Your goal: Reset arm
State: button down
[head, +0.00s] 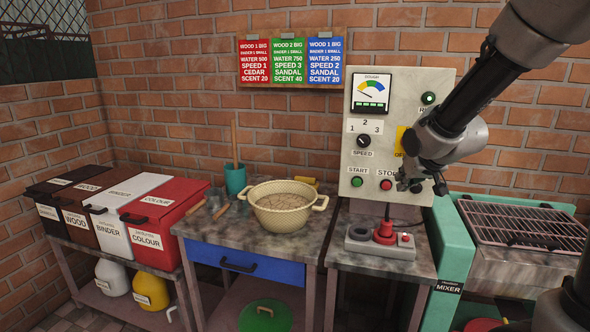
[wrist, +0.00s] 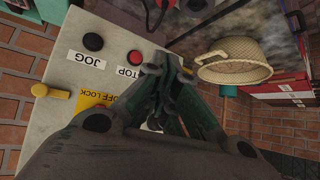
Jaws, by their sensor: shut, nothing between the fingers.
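My gripper (head: 411,184) is shut and empty at the lower right of the grey control panel (head: 358,130) in the head view. It is in front of the panel near the red STOP button (head: 386,184), and it covers part of the panel's lower right side. In the wrist view my gripper (wrist: 160,78) points toward the panel's lower edge, with its fingers together. The panel's JOG button (wrist: 93,42) and red STOP button (wrist: 135,57) show left of the fingers. I cannot tell whether the fingers touch the panel.
A beige basin (head: 284,222) stands on the middle table. A small pedestal control (head: 383,234) with a red knob sits below the panel. The teal mixer (head: 447,262) with a grille stands at right. Lidded bins (head: 150,222) stand at left.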

jog(key=s+d+r+g, duration=0.1)
jog(key=s+d, duration=0.1)
jog(key=s, duration=0.8)
jog(key=s+d+r+g, duration=0.1)
jog(key=s+r+g, duration=0.1)
jog(key=s, duration=0.8)
jog(key=s+d+r+g+h, duration=0.1)
jog(key=s+d+r+g, duration=0.1)
jog(key=s, duration=0.8)
jog(key=shift+d+m, duration=0.3)
jog(key=shift+d, duration=0.05)
dwell(0.7)
